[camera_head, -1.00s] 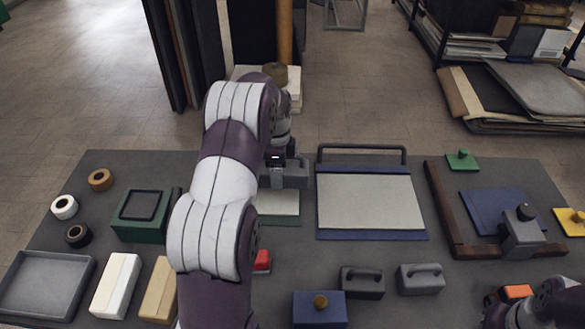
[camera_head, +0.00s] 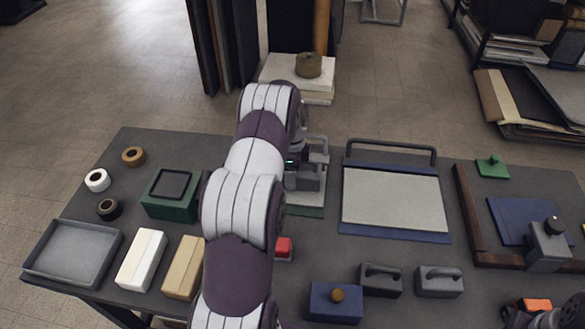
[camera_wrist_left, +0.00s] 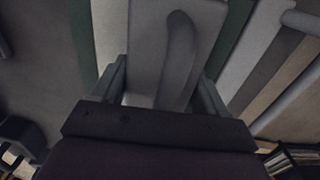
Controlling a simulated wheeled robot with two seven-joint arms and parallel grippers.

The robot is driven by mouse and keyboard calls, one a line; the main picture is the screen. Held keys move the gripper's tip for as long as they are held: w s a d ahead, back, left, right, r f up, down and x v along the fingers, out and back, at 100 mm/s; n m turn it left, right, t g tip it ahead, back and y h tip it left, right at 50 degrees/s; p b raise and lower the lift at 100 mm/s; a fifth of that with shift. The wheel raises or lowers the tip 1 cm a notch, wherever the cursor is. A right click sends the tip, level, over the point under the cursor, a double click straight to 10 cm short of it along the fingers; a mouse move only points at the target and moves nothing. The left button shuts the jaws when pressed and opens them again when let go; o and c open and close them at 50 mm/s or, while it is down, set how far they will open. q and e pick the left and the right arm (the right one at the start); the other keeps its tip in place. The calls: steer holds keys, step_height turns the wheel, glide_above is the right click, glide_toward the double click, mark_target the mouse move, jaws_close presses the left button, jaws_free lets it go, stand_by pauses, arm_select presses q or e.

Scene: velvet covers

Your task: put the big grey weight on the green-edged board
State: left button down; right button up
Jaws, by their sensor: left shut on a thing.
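My left gripper (camera_head: 297,165) is shut on the big grey weight (camera_head: 308,180), a block with a handle. In the left wrist view the weight (camera_wrist_left: 150,50) sits between the fingers, over the green-edged board. That board (camera_head: 305,211) is mostly hidden behind the weight and my arm in the head view; its near green edge shows. Its pale surface and green edges (camera_wrist_left: 229,48) show on both sides of the weight in the wrist view. I cannot tell whether weight and board touch. My right arm shows at the lower right corner; its fingers are not clear.
A blue-edged board (camera_head: 393,198) lies just right, with a bar handle (camera_head: 390,144) behind it. A green box (camera_head: 171,197) is left of my arm. Two smaller grey weights (camera_head: 380,281) (camera_head: 438,282), a blue block (camera_head: 335,302) and a red piece (camera_head: 284,249) are nearer.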

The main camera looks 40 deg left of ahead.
arm_select(q)
steer(key=shift+c, duration=1.2)
jaws_free()
steer(key=shift+o, duration=1.1)
steer(key=shift+d, duration=0.1)
steer(key=shift+s+r, duration=0.1)
step_height(320, 180, up, 8)
steer(key=shift+f+b, duration=0.25)
steer(key=shift+b, duration=0.2)
step_height(320, 180, up, 5)
steer(key=p, duration=0.3)
steer(key=shift+f, duration=0.2)
steer(key=s+d+r+n, duration=0.2)
steer(key=s+d+n, duration=0.15)
steer(key=d, duration=0.65)
steer(key=s+d+r+n+t, duration=0.1)
steer(key=s+d+n, duration=0.7)
steer(key=s+d, duration=0.5)
steer(key=s, duration=0.2)
steer(key=shift+s, duration=0.4)
